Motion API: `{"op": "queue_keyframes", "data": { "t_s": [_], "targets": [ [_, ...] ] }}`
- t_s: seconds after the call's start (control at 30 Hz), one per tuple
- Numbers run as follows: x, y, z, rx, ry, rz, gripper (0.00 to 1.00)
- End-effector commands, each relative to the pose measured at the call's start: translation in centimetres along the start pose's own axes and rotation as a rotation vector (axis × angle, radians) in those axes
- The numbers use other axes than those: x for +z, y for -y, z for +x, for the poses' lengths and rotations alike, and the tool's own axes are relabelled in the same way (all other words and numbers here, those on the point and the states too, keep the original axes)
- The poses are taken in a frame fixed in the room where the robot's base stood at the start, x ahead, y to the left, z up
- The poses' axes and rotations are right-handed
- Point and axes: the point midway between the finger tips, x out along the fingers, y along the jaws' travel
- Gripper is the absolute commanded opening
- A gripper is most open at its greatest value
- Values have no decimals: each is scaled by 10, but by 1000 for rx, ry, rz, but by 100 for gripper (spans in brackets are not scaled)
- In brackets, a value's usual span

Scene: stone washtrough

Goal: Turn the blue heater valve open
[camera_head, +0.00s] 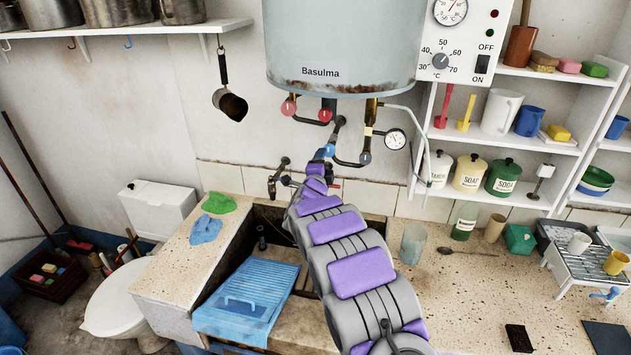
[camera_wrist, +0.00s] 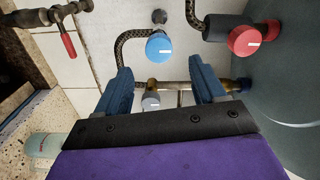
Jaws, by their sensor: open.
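The blue heater valve (camera_wrist: 160,47) is a round blue knob with a pale line on its face, at the upper middle of the wrist view. In the head view its blue knob (camera_head: 329,150) shows on the pipes under the heater, at the end of my arm. My gripper (camera_wrist: 160,70) is open, one dark blue finger on each side in the picture. The knob appears just beyond the fingertips, between their lines. I see no contact, and the exact gap cannot be told. In the head view my arm partly hides my gripper (camera_head: 318,160).
The heater tank (camera_head: 340,40) hangs above. Red knobs (camera_head: 288,107) (camera_head: 325,115), a grey knob (camera_head: 365,158) and a gauge (camera_head: 396,139) crowd the pipes. A red-handled tap (camera_wrist: 68,42) is close by. The trough (camera_head: 265,220) lies below; shelves stand right.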

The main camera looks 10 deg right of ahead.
Motion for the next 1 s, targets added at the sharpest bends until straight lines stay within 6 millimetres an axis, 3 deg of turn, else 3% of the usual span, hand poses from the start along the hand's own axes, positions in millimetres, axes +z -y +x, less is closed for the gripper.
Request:
{"op": "queue_keyframes", "data": {
  "t_s": [0.5,0.7,1.0],
  "targets": [
    [1,0,-70,2,0,0,70],
    [1,-2,-82,4,0,-1,70],
    [1,-1,-84,3,-1,0,70]
  ]
}}
